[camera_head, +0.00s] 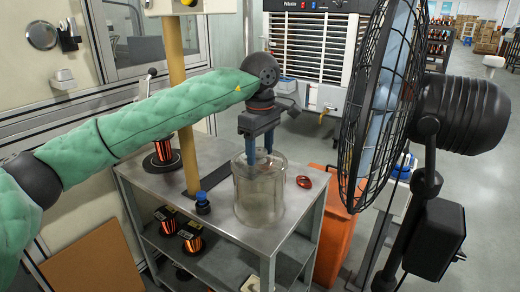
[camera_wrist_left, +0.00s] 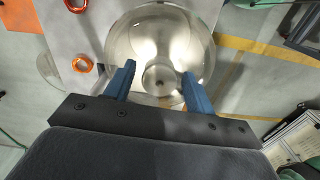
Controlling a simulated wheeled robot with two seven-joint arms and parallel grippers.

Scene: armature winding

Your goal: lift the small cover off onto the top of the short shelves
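A clear, round, see-through vessel (camera_head: 259,200) stands upright on the metal top of the short shelves (camera_head: 160,183). It also shows in the left wrist view (camera_wrist_left: 195,40) as a shiny round shape with a smaller circle at its middle. I cannot make out a separate small cover on it. My left gripper (camera_head: 259,155) points down over the vessel, with its blue fingertips at about rim height. In the left wrist view the two fingers (camera_wrist_left: 158,69) are apart, one on each side of the small circle. No grip on anything shows. My right gripper does not show.
A red ring (camera_head: 304,182) lies right of the vessel. A small blue-and-black part (camera_head: 202,203) stands left of it, near a yellow post (camera_head: 181,100). Copper-wound spools (camera_head: 190,236) sit on a lower shelf. A large black fan (camera_head: 385,100) stands close on the right.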

